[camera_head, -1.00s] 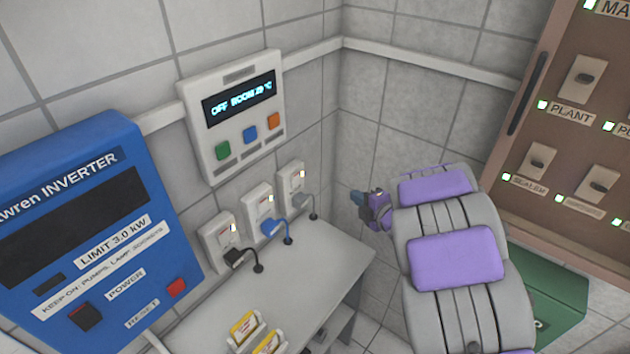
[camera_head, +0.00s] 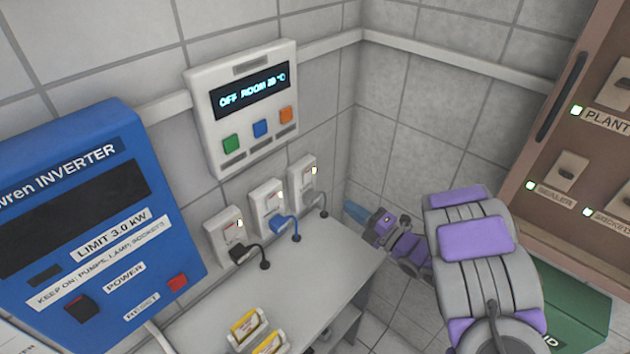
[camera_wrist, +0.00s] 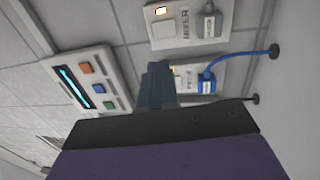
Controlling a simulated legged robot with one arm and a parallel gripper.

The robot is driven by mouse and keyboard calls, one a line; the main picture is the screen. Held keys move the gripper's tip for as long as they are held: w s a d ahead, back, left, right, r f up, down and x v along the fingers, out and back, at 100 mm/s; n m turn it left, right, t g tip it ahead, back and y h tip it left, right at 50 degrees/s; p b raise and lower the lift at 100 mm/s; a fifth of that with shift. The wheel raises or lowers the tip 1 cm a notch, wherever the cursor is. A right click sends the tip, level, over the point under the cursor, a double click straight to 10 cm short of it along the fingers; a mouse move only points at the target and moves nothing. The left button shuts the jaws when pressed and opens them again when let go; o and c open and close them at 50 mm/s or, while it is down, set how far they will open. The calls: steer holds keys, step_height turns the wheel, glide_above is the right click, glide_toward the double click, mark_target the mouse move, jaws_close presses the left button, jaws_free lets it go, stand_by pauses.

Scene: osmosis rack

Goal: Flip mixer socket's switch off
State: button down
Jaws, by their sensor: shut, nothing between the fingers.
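Three white wall sockets stand in a row above the bench. The near one (camera_head: 220,232) has a black plug (camera_head: 245,254), the middle one (camera_head: 262,198) a blue plug (camera_head: 283,226), the far one (camera_head: 298,175) a grey plug. Each shows a small lit lamp.
A control panel (camera_head: 204,110) with a lit display hangs above the sockets. A blue inverter (camera_head: 150,190) is at the left. The bench (camera_head: 330,262) carries yellow-labelled items (camera_head: 246,327) near its front. A brown switch cabinet (camera_head: 545,205) and green box (camera_head: 575,300) are at the right.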

steer(key=shift+w, duration=0.1)
steer(key=b, duration=0.2)
glide_toward(308, 175)
steer(key=x, duration=0.5)
steer(key=shift+a+f, duration=0.1)
steer(key=shift+x, duration=0.8)
steer(key=shift+w, duration=0.1)
